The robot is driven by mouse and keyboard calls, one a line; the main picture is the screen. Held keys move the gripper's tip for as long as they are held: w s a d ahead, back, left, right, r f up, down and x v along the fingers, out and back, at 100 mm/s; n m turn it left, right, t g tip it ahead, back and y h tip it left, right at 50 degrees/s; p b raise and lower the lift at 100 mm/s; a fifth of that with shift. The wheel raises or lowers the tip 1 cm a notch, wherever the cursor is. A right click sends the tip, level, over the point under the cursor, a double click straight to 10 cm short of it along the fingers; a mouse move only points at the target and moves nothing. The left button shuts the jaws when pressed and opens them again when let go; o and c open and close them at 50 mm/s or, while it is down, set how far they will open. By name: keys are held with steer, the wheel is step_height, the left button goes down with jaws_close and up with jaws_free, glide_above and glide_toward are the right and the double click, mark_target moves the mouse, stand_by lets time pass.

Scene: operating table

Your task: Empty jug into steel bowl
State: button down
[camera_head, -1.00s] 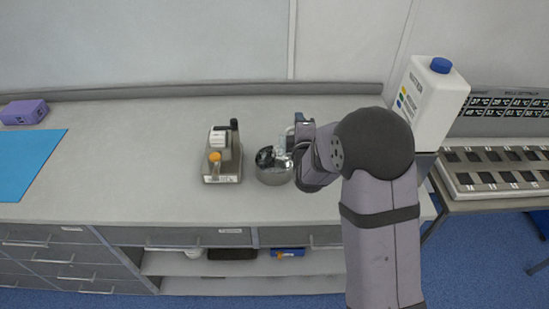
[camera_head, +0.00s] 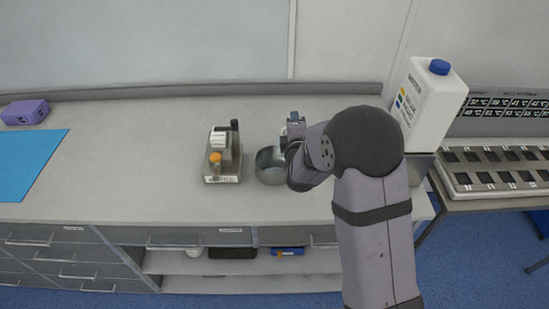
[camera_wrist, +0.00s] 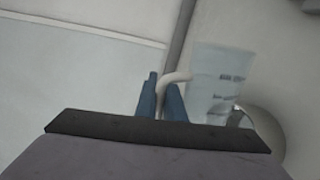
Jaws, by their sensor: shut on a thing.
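The steel bowl (camera_head: 268,172) stands on the counter, left of my gripper (camera_head: 296,130). Its open top and grey inside show in the head view, and its rounded side (camera_wrist: 268,128) shows in the wrist view. The clear jug (camera_wrist: 218,78) has dark marks on its side and a pale handle (camera_wrist: 178,78). My gripper (camera_wrist: 161,98) is shut on that handle. In the wrist view the jug is in front of part of the bowl. My arm hides most of the jug in the head view, and its contents cannot be made out.
A white bottle with a blue cap (camera_head: 430,105) stands to the right, behind my arm. A blue mat (camera_head: 25,160) and purple box (camera_head: 25,112) lie far left. The counter between is clear.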

steer(key=shift+a+r+n+p, duration=0.4)
steer(key=shift+a+n+p, duration=0.3)
steer(key=shift+p, duration=0.05)
stand_by(0.3)
steer(key=shift+a+r+n+h+p, duration=0.2)
steer(key=shift+a+n+h+p, duration=0.3)
steer(key=shift+a+n+p, duration=0.75)
stand_by(0.6)
steer(key=shift+a+f+n+h+p, duration=0.1)
steer(key=shift+a+n+h+p, duration=0.4)
steer(key=shift+a+n+p, duration=0.9)
stand_by(0.9)
stand_by(0.7)
steer(key=shift+d+m+y+b, duration=0.3)
steer(key=shift+d+m+b, duration=0.75)
